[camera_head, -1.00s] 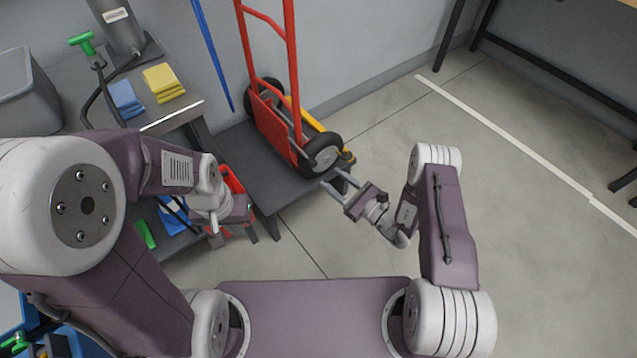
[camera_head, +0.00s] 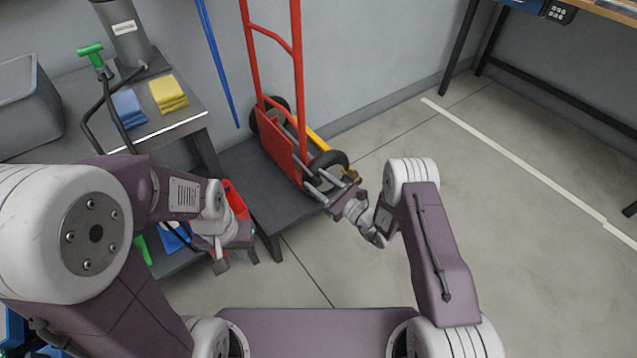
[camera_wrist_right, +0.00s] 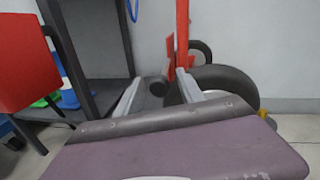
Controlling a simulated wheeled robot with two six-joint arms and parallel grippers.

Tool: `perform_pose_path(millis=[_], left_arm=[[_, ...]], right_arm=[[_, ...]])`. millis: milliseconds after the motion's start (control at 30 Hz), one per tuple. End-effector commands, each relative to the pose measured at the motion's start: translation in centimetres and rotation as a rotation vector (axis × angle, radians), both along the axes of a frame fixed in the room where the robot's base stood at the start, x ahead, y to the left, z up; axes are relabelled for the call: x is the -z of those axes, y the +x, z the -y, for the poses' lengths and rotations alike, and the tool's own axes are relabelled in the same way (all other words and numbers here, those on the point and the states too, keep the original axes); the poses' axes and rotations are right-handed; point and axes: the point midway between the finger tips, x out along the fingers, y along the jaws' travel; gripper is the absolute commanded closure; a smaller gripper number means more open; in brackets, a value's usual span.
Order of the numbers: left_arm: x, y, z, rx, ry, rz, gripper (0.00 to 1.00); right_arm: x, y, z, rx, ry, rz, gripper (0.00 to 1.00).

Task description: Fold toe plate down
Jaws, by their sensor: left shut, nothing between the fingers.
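A red hand truck (camera_head: 299,85) stands upright on a low dark platform against the wall. Its red toe plate (camera_head: 281,152) is folded up against the frame. My right gripper (camera_head: 315,182) is open, its two fingers pointing at the lower part of the truck beside the near black wheel (camera_head: 328,163). In the right wrist view, a narrow red edge (camera_wrist_right: 182,35) and a dark round end (camera_wrist_right: 157,86) show beyond and between the open fingers (camera_wrist_right: 157,90). I cannot tell whether they touch. My left gripper (camera_head: 221,262) is shut and empty, near the shelf at left.
The dark platform (camera_head: 243,165) stands beside a grey shelf unit (camera_head: 185,125) with yellow cloths (camera_head: 168,93), blue cloths (camera_head: 128,108) and a grey bin (camera_head: 28,108). A blue pole (camera_head: 219,65) leans on the wall. The floor at right is clear.

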Motion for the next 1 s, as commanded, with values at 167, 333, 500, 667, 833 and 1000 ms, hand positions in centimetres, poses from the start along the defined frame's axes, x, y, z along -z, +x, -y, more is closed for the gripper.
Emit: perform_pose_path(millis=[167,333,500,667,833,1000], left_arm=[[-0.01,0.0,0.0,0.0,0.0,0.0,1.0],[0.0,0.0,0.0,0.0,0.0,0.0,1.0],[0.0,0.0,0.0,0.0,0.0,0.0,1.0],[0.0,0.0,0.0,0.0,0.0,0.0,1.0],[0.0,0.0,0.0,0.0,0.0,0.0,1.0],[0.01,0.0,0.0,0.0,0.0,0.0,1.0]], right_arm=[[0.02,-0.02,0.02,0.0,0.0,0.0,1.0],[0.03,-0.03,0.02,0.0,-0.001,-0.001,1.0],[0.05,-0.04,0.03,0.0,-0.001,-0.001,1.0],[0.06,-0.06,0.03,-0.001,-0.001,-0.001,1.0],[0.08,-0.07,0.03,-0.001,-0.001,-0.001,1.0],[0.1,-0.07,0.02,-0.001,-0.001,-0.002,1.0]])
